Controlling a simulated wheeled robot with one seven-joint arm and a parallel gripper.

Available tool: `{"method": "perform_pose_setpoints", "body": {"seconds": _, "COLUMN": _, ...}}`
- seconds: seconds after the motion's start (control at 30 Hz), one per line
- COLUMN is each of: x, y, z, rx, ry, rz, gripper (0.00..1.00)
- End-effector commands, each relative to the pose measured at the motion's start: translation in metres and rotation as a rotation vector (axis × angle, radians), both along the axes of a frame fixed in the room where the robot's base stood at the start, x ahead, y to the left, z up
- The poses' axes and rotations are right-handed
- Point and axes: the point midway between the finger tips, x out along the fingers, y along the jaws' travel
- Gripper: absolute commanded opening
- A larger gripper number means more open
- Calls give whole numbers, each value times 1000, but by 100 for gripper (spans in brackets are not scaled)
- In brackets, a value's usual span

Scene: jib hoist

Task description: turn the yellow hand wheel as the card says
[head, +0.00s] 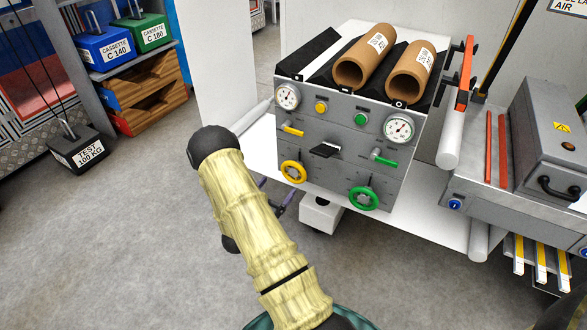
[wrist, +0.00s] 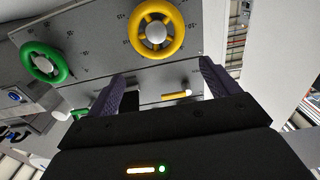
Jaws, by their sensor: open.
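The yellow hand wheel (head: 284,171) sits low on the left of a grey control panel (head: 335,172) in the head view. In the wrist view the yellow wheel (wrist: 136,34) is at the top centre, with a pale hub and small scale marks around it. My gripper (wrist: 163,88) is open and empty, its two purple fingers apart, pointing at the panel beside the wheel and not around it. In the head view my arm hides most of the gripper (head: 275,193), just below left of the wheel. I cannot make out a card with instructions.
A green hand wheel (head: 363,199) is to the right on the panel. A yellow lever (head: 293,130), a green lever (head: 384,160), a black handle (head: 325,150) and two gauges (head: 288,96) are above. Brown rolls (head: 362,62) lie on top.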

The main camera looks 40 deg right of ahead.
Motion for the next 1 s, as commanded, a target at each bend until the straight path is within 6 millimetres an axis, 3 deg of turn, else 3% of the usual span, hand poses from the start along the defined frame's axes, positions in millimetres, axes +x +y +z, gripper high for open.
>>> {"method": "perform_pose_setpoints", "body": {"seconds": 0.6, "x": 41, "y": -98, "z": -1, "rx": 0, "ry": -2, "rz": -2, "gripper": 87}}
{"method": "perform_pose_setpoints", "body": {"seconds": 1.0, "x": 46, "y": -109, "z": 0, "rx": 0, "ry": 0, "rz": 2, "gripper": 87}}
